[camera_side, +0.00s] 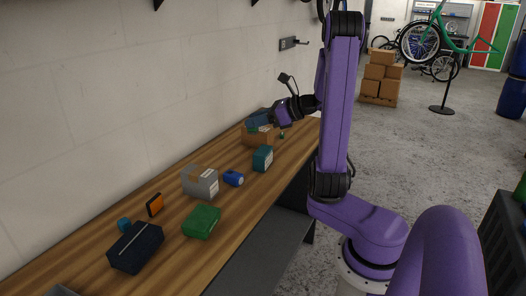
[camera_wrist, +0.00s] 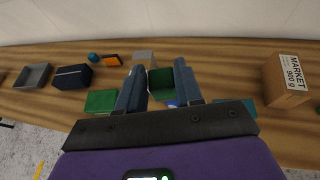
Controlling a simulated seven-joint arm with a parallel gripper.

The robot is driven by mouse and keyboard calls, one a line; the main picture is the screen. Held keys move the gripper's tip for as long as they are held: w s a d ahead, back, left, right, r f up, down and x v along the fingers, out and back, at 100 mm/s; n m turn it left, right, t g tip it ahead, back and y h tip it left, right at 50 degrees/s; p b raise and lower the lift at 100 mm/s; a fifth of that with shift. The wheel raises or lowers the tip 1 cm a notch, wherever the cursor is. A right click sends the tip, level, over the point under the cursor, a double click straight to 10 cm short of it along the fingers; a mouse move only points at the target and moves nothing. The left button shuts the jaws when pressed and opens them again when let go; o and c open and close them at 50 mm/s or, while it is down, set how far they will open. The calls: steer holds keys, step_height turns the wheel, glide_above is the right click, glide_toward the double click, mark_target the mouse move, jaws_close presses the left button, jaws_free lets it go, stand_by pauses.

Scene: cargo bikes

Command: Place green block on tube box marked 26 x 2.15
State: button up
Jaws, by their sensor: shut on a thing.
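My gripper (camera_wrist: 160,82) is shut on a dark green block (camera_wrist: 160,84), held between its two blue-grey fingers. No marking "26 x 2.15" is legible. Boxes on the bench include a grey box with a white label (camera_side: 200,182), a green box (camera_side: 201,222), a teal box with a label (camera_side: 263,158) and a dark navy box (camera_side: 136,248). The grey box is partly hidden behind the fingers in the wrist view (camera_wrist: 143,57).
A cardboard box reading "MARKET 900 g" (camera_wrist: 285,82) stands at right in the wrist view. A blue cylinder (camera_side: 233,178), an orange block (camera_side: 155,205) and a cyan round item (camera_side: 124,225) lie on the bench. A grey tray (camera_wrist: 32,77) is far left. The wall runs behind.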

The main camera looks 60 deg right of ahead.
steer(key=s+d+m+h, duration=0.3)
steer(key=s+d, duration=0.2)
steer(key=s, duration=0.2)
glide_above(266, 151)
steer(key=f, duration=0.9)
steer(key=shift+s+a+f, duration=0.1)
steer(key=shift+s, duration=0.1)
steer(key=shift+w+d+f, duration=0.2)
steer(key=shift+w+f, duration=0.05)
steer(key=shift+f, duration=1.6)
steer(key=shift+f, duration=0.15)
steer(key=o, duration=1)
